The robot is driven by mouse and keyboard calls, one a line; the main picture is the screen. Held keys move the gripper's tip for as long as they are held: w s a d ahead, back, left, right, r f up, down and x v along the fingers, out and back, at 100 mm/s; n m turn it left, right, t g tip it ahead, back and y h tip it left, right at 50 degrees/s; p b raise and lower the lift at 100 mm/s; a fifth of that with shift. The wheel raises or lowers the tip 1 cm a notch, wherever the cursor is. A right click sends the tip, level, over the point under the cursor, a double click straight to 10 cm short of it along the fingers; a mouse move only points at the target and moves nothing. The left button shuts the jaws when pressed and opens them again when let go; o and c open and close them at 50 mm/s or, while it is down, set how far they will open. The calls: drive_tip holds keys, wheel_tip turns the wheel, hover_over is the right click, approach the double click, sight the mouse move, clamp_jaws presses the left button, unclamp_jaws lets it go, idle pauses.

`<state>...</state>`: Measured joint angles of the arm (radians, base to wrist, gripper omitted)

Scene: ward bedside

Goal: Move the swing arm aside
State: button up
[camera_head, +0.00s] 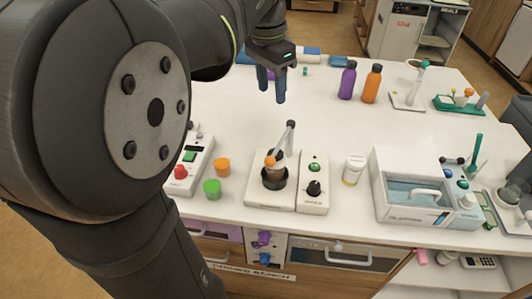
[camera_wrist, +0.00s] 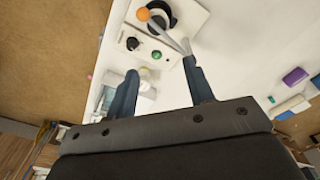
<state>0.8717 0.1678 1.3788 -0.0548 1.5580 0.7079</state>
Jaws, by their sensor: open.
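The swing arm (camera_head: 281,145) is a thin grey bar on a post at the back of a white device (camera_head: 257,194). It slants down toward the front left, and its orange knob (camera_head: 270,161) sits over a dark round cup (camera_head: 273,179). The swing arm also shows in the wrist view (camera_wrist: 168,32), with the orange knob (camera_wrist: 144,14) at the top. My gripper (camera_head: 272,88) is open and empty, above and behind the device, apart from the swing arm. In the wrist view its two blue-grey fingers (camera_wrist: 160,82) point toward the device.
A white control box (camera_head: 314,188) with a green button adjoins the device. Orange (camera_head: 222,165) and green (camera_head: 212,188) caps lie left; a white jar (camera_head: 353,170) and water bath (camera_head: 376,191) stand right. Purple (camera_head: 347,82) and orange (camera_head: 372,84) bottles stand behind. The counter behind the device is mostly clear.

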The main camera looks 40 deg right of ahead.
sight(269, 158)
drive_tip(key=a+f+n+g+h, duration=0.1)
drive_tip(key=a+n, duration=0.4)
drive_tip(key=n, duration=0.6)
drive_tip(key=s+f, duration=0.1)
drive_tip(key=f, duration=0.4)
drive_tip(key=s+d+f, duration=0.1)
drive_tip(key=f, duration=0.5)
drive_tip(key=d+f, duration=0.1)
drive_tip(key=f, duration=0.5)
drive_tip(key=shift+s+d, duration=0.2)
drive_tip(key=shift+s, duration=0.2)
clamp_jaws()
